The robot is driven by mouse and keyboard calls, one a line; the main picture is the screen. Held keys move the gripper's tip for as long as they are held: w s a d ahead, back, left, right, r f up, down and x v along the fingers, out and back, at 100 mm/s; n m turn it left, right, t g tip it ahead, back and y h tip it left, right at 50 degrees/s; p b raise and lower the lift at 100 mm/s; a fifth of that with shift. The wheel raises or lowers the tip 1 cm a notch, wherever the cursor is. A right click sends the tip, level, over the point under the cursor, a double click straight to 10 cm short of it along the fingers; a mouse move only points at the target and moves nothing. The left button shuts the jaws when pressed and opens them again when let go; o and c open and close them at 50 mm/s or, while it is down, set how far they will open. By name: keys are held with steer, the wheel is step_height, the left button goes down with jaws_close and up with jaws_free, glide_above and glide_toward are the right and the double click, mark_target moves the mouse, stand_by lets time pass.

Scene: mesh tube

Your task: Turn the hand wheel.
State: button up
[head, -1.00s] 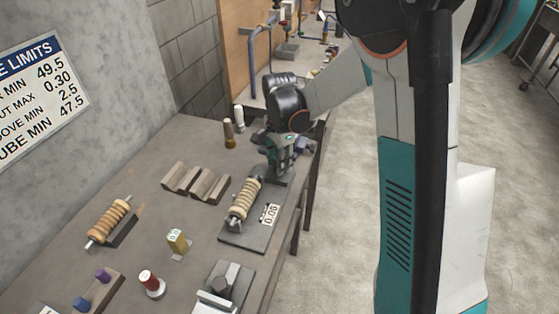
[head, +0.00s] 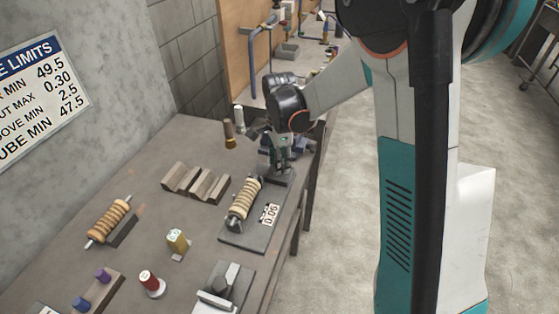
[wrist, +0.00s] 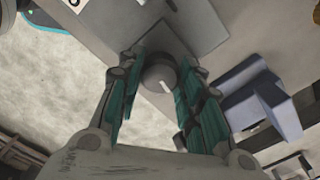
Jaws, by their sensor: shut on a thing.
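The hand wheel (wrist: 158,73) is a small grey round knob with a pale mark on its face, in the upper middle of the wrist view. My gripper (wrist: 157,88) is shut on it, with one teal finger on each side. In the head view my gripper (head: 281,167) points down at the far end of a dark fixture plate (head: 236,236). There it hides most of the wheel. A ribbed tan tube (head: 244,199) lies on this fixture, beside a small white display (head: 270,214) that seems to read 0.06.
A brown bottle-like piece (head: 229,135) stands left of my gripper. A blue-grey block (wrist: 258,95) lies right of the wheel in the wrist view.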

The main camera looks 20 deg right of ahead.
steer(key=o, duration=1.1)
steer(key=shift+c, duration=0.2)
steer(key=shift+r, duration=0.1)
step_height(320, 180, up, 12)
steer(key=s+r+n+t, duration=0.2)
steer(key=s+n+t, duration=0.1)
steer(key=s+n, duration=0.6)
steer(key=s+r+n+t, duration=0.2)
steer(key=s+n+t, duration=0.2)
steer(key=s+n, duration=0.5)
steer(key=s, duration=0.5)
steer(key=shift+d, duration=0.15)
